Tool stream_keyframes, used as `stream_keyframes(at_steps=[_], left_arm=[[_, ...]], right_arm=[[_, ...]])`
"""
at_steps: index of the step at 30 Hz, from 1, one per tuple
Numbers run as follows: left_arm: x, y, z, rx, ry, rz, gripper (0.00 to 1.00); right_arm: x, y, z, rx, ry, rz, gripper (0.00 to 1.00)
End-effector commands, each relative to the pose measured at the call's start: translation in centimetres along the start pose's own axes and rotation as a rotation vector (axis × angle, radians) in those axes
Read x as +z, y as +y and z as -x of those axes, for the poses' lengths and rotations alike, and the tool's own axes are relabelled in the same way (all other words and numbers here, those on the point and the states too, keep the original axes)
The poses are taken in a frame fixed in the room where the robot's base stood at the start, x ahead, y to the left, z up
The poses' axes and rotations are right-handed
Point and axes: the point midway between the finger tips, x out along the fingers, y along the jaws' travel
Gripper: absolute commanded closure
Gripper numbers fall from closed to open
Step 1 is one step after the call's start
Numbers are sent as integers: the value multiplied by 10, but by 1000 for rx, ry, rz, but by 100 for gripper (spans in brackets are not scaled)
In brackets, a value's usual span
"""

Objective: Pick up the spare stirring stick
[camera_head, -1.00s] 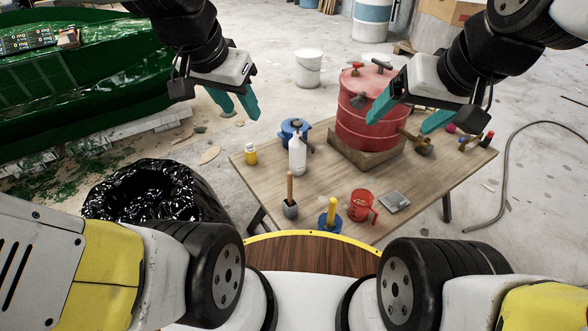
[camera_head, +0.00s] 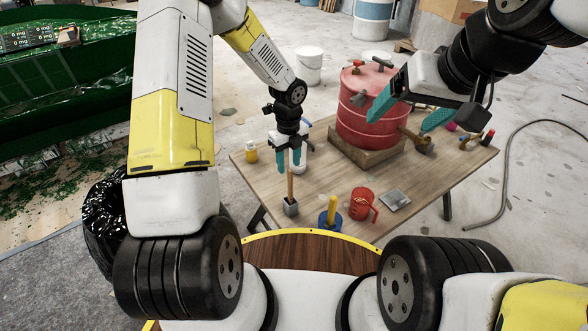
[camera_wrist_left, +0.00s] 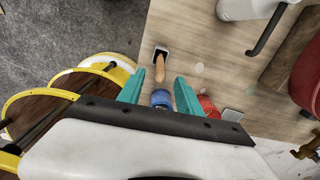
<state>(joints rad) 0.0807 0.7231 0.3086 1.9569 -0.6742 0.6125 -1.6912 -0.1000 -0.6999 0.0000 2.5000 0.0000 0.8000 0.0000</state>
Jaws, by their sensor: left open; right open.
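In the left wrist view the stick's top lies near the gap between the fingertips (camera_wrist_left: 159,79), apart from both. My right gripper (camera_head: 408,118) is open and empty by the red drum, above the table's right side.
A blue pot (camera_head: 329,222) with a yellow handle and a red jug (camera_head: 361,205) stand right of the cup. The red drum (camera_head: 372,110) stands on a wooden block behind. A white bottle (camera_head: 299,163) is partly hidden behind my left gripper. A yellow bottle (camera_head: 251,152) stands left.

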Motion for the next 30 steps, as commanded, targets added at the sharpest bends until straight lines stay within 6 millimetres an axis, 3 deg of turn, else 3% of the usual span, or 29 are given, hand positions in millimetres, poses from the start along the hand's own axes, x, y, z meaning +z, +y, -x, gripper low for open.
stream_keyframes(at_steps=[21,30], left_arm=[[-4,-2,-85,3,11,-53,58],[-4,-2,-89,2,11,-51,60]], right_arm=[[0,0,0,0,0,0,16],[0,0,0,0,0,0,16]])
